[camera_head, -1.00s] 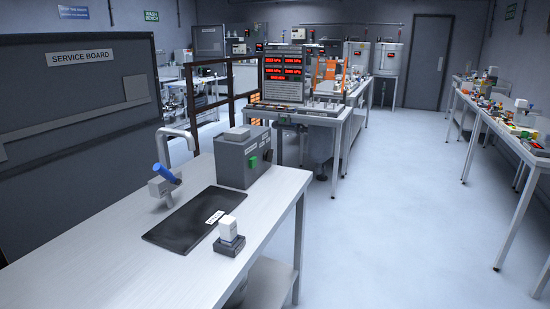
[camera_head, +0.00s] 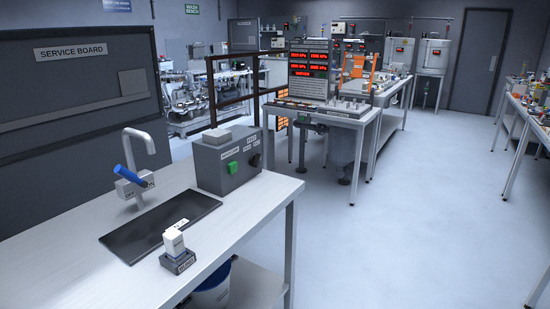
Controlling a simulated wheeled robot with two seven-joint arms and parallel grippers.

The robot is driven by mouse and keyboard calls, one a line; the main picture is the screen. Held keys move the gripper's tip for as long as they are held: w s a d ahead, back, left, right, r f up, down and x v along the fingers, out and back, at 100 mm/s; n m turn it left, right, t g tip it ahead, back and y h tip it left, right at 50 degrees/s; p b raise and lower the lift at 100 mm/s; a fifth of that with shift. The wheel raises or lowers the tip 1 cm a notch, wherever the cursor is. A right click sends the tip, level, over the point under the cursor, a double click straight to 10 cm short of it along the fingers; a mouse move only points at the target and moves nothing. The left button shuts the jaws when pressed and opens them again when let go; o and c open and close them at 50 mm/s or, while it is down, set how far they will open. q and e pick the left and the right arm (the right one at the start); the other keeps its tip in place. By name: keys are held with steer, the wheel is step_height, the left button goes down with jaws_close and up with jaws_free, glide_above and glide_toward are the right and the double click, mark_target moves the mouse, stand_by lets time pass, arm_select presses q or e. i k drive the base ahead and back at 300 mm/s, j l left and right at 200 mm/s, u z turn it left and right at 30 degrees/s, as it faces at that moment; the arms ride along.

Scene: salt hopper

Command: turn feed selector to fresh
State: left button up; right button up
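A grey control box (camera_head: 222,168) stands at the far right end of the near bench. The labels are too small to read with certainty, so I cannot tell the knob's setting. A blue-handled valve (camera_head: 130,175) sits at the foot of a grey spout on the same bench, its handle tilted. Neither of my grippers shows in the head view.
The bench (camera_head: 75,265) also holds a black mat (camera_head: 150,230) and a small white-topped block (camera_head: 174,240) on a dark base. A blue bucket (camera_head: 213,285) is under it. A console with red displays (camera_head: 309,65) stands behind. Open floor (camera_head: 420,220) lies to the right.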

mark_target(254, 160)
steer(key=i+l+u, duration=0.1)
steer(key=l, duration=0.25)
steer(key=i+l, duration=0.25)
steer(key=i+l+u, duration=0.15)
steer(key=l, duration=0.25)
steer(key=i+l, duration=0.2)
steer(key=l, duration=0.15)
steer(key=i+l+u, duration=0.15)
steer(key=l, duration=0.25)
steer(key=i+l+u, duration=0.1)
steer(key=l, duration=0.4)
steer(key=i+l, duration=0.2)
steer(key=l, duration=0.35)
steer(key=i+l+u, duration=0.15)
steer(key=l, duration=0.9)
steer(key=i+l+u, duration=0.15)
steer(key=l, duration=0.45)
